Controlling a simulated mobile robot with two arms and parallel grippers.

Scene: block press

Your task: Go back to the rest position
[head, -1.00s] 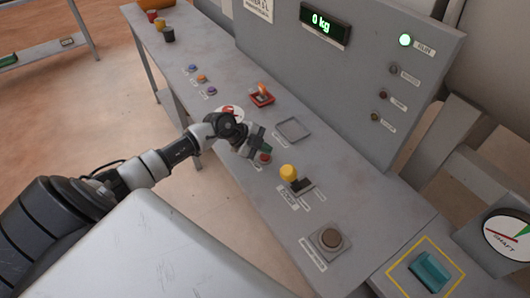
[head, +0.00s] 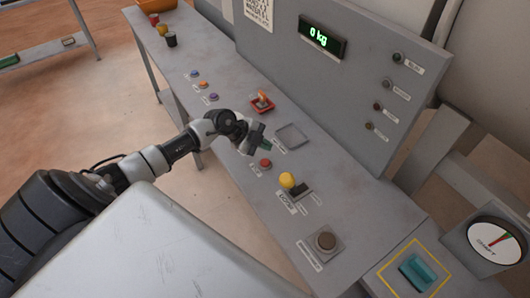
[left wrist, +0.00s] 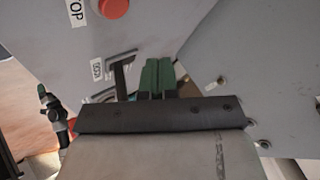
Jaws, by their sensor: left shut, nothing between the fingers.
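My left gripper (head: 262,142) is over the sloping grey control desk (head: 345,215), just behind the red button (head: 265,163). Its green fingers (left wrist: 157,78) are together and empty in the left wrist view. The red button also shows at the top of that view (left wrist: 115,8), beside a STOP label, apart from the fingers.
A yellow knob (head: 287,180), a black switch (head: 300,190) and a large brown button (head: 326,240) lie nearer on the desk. A red switch with an orange lever (head: 262,103) stands behind. The upright panel's display (head: 322,37) reads 0 kg.

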